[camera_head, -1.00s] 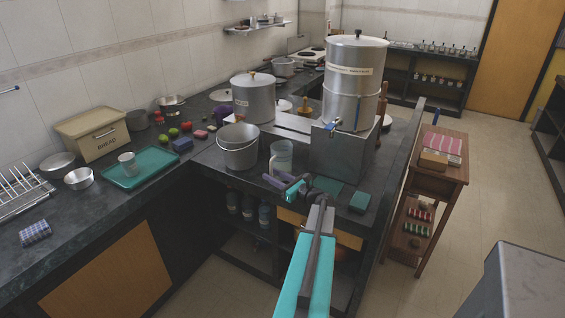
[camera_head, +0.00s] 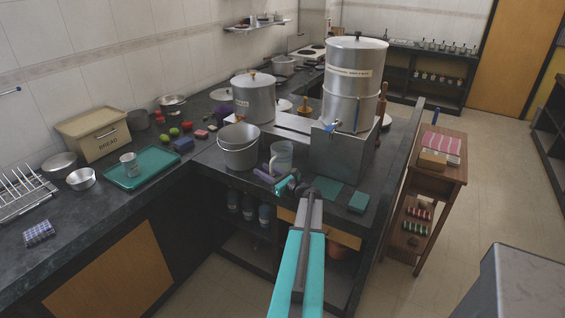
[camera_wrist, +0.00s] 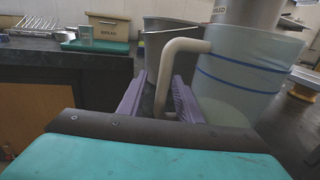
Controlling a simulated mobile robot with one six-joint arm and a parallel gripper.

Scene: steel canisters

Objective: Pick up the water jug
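The water jug (camera_head: 284,154) is a pale translucent jug standing upright on the dark counter, right of an open metal pot (camera_head: 240,157). In the wrist view the jug (camera_wrist: 245,75) shows blue bands, with its cream handle (camera_wrist: 180,46) turned toward me. My gripper (camera_head: 272,175) is low in front of the jug. In the wrist view its purple fingers (camera_wrist: 160,88) are apart, one on each side of the handle. I see gaps beside the handle, so the fingers do not look closed on it. The handle's lower end is partly hidden by my wrist.
A large steel canister (camera_head: 355,75) with a tap stands on a metal stand (camera_head: 340,152) right of the jug. Behind is a smaller lidded canister (camera_head: 253,98). A green sponge (camera_head: 358,203) lies near the counter's front edge. A teal tray (camera_head: 150,180) sits at left.

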